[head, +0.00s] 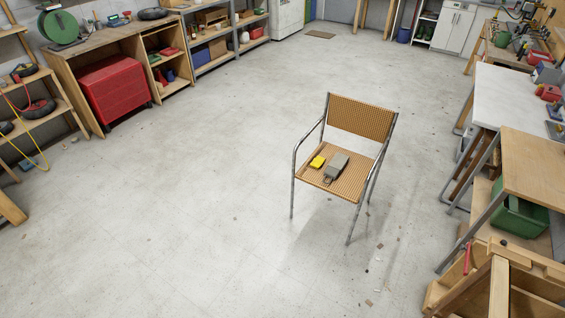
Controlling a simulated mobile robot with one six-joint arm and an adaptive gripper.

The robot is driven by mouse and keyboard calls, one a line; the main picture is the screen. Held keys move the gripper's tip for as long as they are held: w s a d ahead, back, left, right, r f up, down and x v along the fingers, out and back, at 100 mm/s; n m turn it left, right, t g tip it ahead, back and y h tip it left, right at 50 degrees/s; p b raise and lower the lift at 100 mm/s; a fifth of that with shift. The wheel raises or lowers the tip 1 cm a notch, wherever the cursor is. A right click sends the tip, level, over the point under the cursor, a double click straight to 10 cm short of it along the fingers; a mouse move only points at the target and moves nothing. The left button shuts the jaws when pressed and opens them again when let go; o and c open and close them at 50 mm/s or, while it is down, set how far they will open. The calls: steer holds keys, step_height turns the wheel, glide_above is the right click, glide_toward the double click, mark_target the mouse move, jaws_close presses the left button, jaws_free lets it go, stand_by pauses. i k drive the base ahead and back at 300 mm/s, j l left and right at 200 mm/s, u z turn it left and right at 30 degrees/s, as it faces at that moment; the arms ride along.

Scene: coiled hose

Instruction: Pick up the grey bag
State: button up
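A small grey bag (337,165) lies on the slatted wooden seat of a metal-framed chair (361,117). A strap or loop seems to show at its near end, too small to tell clearly. A small yellow object (317,162) lies on the seat just left of the bag, with a narrow gap between them. The chair stands upright on open floor, right of the picture's middle, with its backrest on the far side. My gripper is not in view.
The pale floor (180,200) is clear left of and in front of the chair, with small scraps near its right legs. Workbenches with a green bin (520,210) line the right. Wooden shelving and a red cabinet (114,88) stand at the left.

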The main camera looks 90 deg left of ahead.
mark_target(334, 167)
steer(key=u, duration=2.75)
steer(key=i+j, duration=0.1)
steer(key=i, duration=0.45)
steer(key=i+j, duration=0.15)
steer(key=i, duration=0.4)
steer(key=i+j, duration=0.1)
steer(key=i, duration=0.45)
steer(key=i+j+z, duration=0.1)
steer(key=i, duration=0.45)
steer(key=i+j, duration=0.2)
steer(key=i, duration=0.4)
steer(key=i+j, duration=0.15)
steer(key=i, duration=0.4)
